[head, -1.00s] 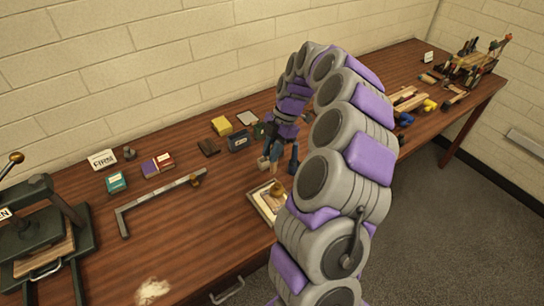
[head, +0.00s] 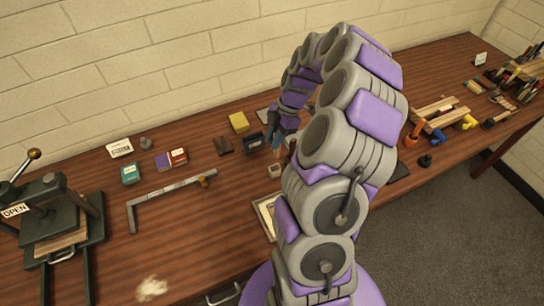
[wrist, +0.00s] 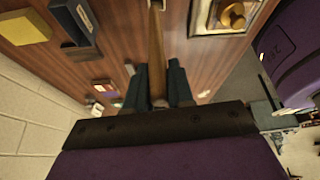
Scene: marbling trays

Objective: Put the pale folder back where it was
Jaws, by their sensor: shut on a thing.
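My gripper (wrist: 158,88) is shut on a slim tan tool (wrist: 156,55), which stands out lengthwise between the two dark fingers in the wrist view. It may be the pale folder; its colour is more tan than pale here. A small pale piece shows at its far end at the top edge, and I cannot tell whether it belongs to the tool. In the head view my gripper (head: 281,150) is over the middle of the table, beside the dark blue box (head: 253,142). A small pale block (head: 274,170) shows just below the fingers. My arm hides part of this area.
A framed tray (head: 263,213) lies in front, partly behind my arm. A yellow block (head: 238,122), a dark brown block (head: 222,146), a metal square (head: 160,194) and a press (head: 55,225) stand to the left. Clamps and wood pieces (head: 436,112) lie right. The front-left tabletop is mostly clear.

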